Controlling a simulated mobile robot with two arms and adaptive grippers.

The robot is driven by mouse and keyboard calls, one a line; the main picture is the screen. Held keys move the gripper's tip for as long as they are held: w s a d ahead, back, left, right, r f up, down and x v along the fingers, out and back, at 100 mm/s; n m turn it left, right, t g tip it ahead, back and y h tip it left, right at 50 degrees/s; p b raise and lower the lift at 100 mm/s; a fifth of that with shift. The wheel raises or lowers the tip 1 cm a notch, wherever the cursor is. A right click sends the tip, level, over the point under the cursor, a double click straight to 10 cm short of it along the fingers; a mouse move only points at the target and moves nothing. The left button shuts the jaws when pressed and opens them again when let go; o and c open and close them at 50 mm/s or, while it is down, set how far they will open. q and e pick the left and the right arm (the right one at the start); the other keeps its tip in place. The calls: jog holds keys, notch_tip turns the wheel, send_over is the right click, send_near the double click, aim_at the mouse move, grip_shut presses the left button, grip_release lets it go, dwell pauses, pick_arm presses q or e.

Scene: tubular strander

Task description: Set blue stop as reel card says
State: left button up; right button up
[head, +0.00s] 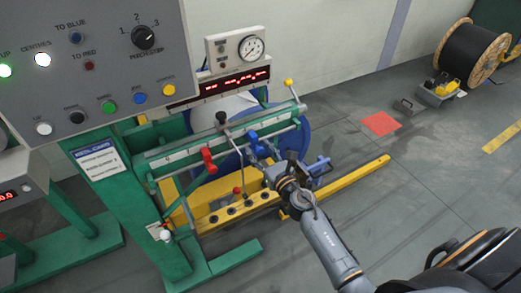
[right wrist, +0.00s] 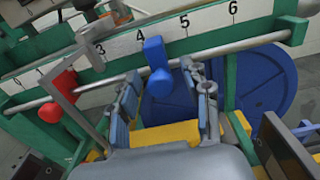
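The blue stop (head: 254,141) hangs on a rail below a white numbered scale (head: 181,153). In the right wrist view the blue stop (right wrist: 157,68) is between 4 and 5. The red stop (head: 208,160) is further left; it also shows in the right wrist view (right wrist: 60,95). The reel card (head: 100,159) is on the green frame at left, its print too small to read. My right gripper (head: 264,161) is open; in the right wrist view its fingers (right wrist: 163,82) are apart, either side of the blue stop's lower end. Contact cannot be told. My left gripper is not in view.
A grey control panel (head: 92,65) with lamps, buttons and a selector knob stands at upper left. A grey bent rod with a black knob (head: 221,117) stands between the stops. A blue reel (right wrist: 262,82) is behind the rail. Yellow beams (head: 345,183) lie below.

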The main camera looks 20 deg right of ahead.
jog(key=s+d, duration=0.1)
jog(key=s, duration=1.1)
jog(key=s+a+f+m+g, duration=0.1)
jog(key=s+f+m+g, duration=0.25)
jog(key=f+m, duration=0.55)
jog(key=s+a+f+m+g+h, duration=0.15)
jog(key=s+f+m, duration=0.3)
jog(key=f, duration=0.85)
jog(key=s+f+m+g, duration=0.3)
jog(key=s+f+m, duration=0.3)
jog(key=f, duration=0.5)
jog(key=s+f+m+g, duration=0.4)
jog(key=s+f+m, duration=0.3)
jog(key=s, duration=0.6)
jog(key=s+f+m+g, duration=0.5)
jog(key=s+f+m, duration=0.3)
jog(key=s, duration=0.5)
jog(key=shift+s+a+f, duration=0.15)
jog(key=shift+s+f, duration=0.1)
jog(key=shift+f, duration=0.1)
